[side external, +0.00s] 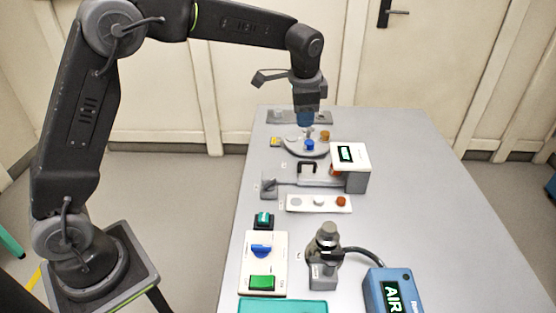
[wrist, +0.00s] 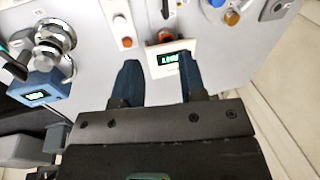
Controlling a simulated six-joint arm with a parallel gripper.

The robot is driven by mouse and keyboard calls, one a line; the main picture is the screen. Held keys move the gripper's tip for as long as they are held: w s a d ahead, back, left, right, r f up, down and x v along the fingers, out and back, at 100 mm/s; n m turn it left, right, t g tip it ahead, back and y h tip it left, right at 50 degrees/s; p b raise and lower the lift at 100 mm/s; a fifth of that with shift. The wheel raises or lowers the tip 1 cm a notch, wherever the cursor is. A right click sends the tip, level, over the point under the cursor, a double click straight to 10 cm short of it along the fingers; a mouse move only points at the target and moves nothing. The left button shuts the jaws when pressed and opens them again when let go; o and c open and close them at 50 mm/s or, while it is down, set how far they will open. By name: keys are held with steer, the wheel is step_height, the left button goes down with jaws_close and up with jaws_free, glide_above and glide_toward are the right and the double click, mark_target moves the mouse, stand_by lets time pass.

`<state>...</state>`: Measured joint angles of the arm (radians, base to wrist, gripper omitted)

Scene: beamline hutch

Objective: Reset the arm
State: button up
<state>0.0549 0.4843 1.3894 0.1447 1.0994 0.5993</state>
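My gripper (side external: 306,120) is above the far end of the grey table (side external: 420,220) in the side view, pointing down near a round grey stand (side external: 306,149) with a blue knob (side external: 309,145) and an orange knob (side external: 325,135). In the wrist view its two blue fingers (wrist: 158,82) are apart with nothing between them. My arm reaches out from the left, its upper link raised. Whether the fingertips touch anything is unclear in the side view.
A white-topped box with a green display (side external: 350,156) stands beyond a white button strip (side external: 319,203). Nearer are a switch panel (side external: 263,262), a grey-metal fixture (side external: 325,255) and a blue AIR box (side external: 391,291). The table's right side is clear.

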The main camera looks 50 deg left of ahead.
steer(key=s+r+n+t, duration=0.15)
steer(key=s+r, duration=0.25)
steer(key=s, duration=0.4)
steer(key=s+r+n+t, duration=0.1)
steer(key=s+r+n, duration=0.25)
steer(key=s, duration=0.45)
steer(key=s+f+n+t+h, duration=0.1)
steer(key=s+f+n, duration=0.2)
steer(key=s, duration=1.2)
steer(key=shift+a, duration=0.25)
